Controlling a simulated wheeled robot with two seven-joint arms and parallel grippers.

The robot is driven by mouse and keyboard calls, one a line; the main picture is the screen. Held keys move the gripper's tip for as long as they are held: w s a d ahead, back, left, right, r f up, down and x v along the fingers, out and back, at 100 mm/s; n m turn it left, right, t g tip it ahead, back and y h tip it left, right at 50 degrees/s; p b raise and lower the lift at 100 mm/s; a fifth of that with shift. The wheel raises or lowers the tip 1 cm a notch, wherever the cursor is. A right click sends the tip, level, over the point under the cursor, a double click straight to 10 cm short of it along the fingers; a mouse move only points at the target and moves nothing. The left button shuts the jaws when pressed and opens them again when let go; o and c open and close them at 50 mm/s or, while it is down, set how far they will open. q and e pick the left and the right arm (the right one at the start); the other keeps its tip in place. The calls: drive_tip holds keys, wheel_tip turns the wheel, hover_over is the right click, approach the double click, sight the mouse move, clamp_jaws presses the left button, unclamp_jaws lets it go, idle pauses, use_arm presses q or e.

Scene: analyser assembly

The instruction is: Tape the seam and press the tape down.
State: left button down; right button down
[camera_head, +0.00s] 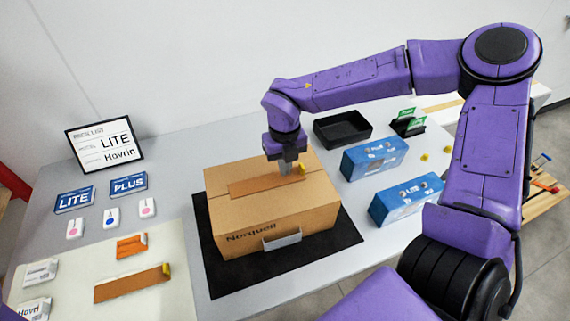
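My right gripper (285,172) points down at the strip's right end, beside the yellow tab. Its fingers are too small to tell whether they grip anything. A second brown strip (130,285) with a yellow end lies on the pale mat at lower left. My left gripper is out of view.
Right of the box are blue PLUS (374,158) and LITE (405,198) boxes and a black tray (342,128). At left are a sign (104,145), blue cards (74,199), small white devices (111,217) and an orange item (132,245). My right arm spans above the right side.

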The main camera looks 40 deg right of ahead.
drive_tip(key=shift+f+b, duration=0.6)
drive_tip(key=shift+f, duration=0.3)
idle(0.5)
drive_tip(key=shift+s, duration=0.1)
wheel_tip(320, 180, up, 6)
drive_tip(key=p, duration=0.6)
drive_tip(key=shift+r, duration=0.15)
idle(0.5)
